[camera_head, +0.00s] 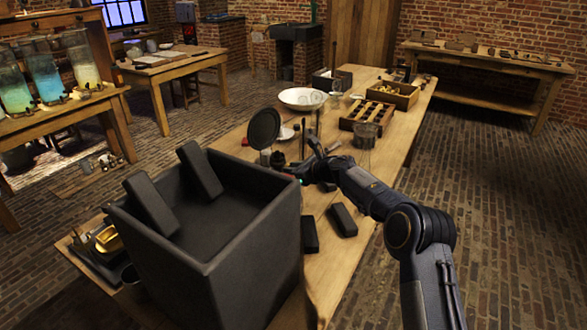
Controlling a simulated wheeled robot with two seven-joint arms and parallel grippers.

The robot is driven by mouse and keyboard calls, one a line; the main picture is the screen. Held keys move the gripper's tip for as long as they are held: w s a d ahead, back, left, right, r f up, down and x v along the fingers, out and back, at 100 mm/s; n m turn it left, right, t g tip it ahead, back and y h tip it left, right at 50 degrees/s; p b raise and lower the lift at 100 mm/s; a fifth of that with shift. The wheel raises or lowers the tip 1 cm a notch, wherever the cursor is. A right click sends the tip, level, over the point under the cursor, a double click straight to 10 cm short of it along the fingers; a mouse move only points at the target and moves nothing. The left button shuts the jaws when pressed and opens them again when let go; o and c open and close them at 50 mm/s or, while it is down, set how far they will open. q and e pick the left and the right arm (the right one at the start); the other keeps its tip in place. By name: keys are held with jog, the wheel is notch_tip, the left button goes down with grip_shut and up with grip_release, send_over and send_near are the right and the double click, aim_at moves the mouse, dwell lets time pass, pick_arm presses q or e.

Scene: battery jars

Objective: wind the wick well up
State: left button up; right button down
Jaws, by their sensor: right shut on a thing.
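My right gripper (311,160) reaches in from the right, low over the long wooden table (326,280). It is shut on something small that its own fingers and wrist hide. A small dark upright piece (303,140) stands beside the fingers; whether it belongs to a lamp or wick holder is too small to tell. A round dark disc on a stand (263,128) is just to the left of the gripper. I cannot make out the wick or its winder. My left gripper is not in view.
A large dark open box (222,262) fills the front left. Two black blocks (343,220) lie right of it. The table's right edge is fairly clear.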

jog(key=shift+w+d+m+g+y+p, duration=0.15)
jog(key=shift+m+g+y+p, duration=0.45)
jog(key=shift+m+p, duration=0.7)
jog(key=shift+w+d+m+g+y+p, duration=0.1)
jog(key=shift+m+g+y+p, duration=0.5)
jog(key=shift+m+p, duration=0.65)
jog(key=c, duration=1.3)
grip_release()
jog(key=b+v, duration=0.1)
jog(key=v, duration=0.6)
jog(key=shift+s+d, duration=0.25)
jog(key=shift+d, duration=0.1)
